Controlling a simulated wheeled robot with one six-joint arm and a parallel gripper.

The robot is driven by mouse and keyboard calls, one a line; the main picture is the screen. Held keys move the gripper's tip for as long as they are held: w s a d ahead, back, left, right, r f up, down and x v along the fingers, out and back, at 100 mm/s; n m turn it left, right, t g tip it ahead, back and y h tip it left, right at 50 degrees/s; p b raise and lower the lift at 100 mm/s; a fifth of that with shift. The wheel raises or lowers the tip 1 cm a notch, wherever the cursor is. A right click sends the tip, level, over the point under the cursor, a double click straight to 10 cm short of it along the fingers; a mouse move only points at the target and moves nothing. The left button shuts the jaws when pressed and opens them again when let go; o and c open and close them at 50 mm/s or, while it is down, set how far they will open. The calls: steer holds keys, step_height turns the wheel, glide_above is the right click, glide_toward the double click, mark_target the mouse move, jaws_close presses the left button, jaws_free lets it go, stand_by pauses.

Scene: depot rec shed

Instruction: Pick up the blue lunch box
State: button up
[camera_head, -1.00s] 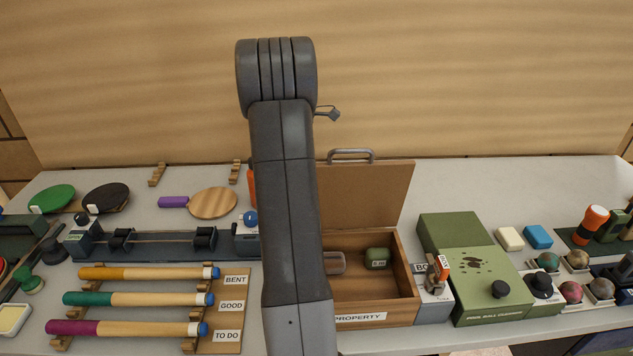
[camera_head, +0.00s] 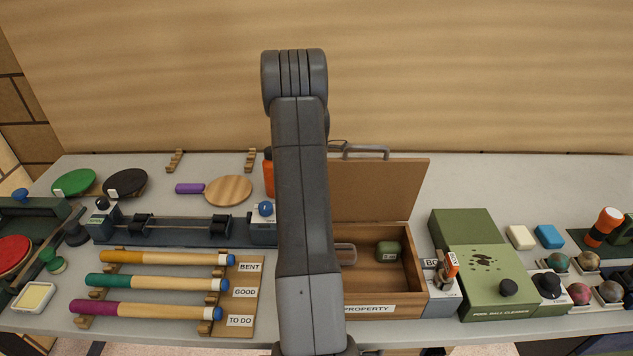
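I see no thing that is clearly a blue lunch box. A small light-blue block (camera_head: 549,236) lies at the right of the bench, beside a cream block (camera_head: 520,237); it looks too small and plain to be sure what it is. My arm stands upright in the middle of the view and covers part of the bench. My gripper is almost wholly hidden behind the arm. A thin dark piece at the arm's right edge may be part of it, and its fingers cannot be made out.
An open wooden property box (camera_head: 418,282) holds a green container (camera_head: 388,251) and a clear piece. A green ball cleaner (camera_head: 490,285) stands right of it. Several handles lie on a rack (camera_head: 240,330) at left.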

steer(key=shift+f, duration=0.55)
steer(key=c, duration=1.1)
steer(key=shift+r, duration=0.1)
steer(key=shift+c, duration=0.2)
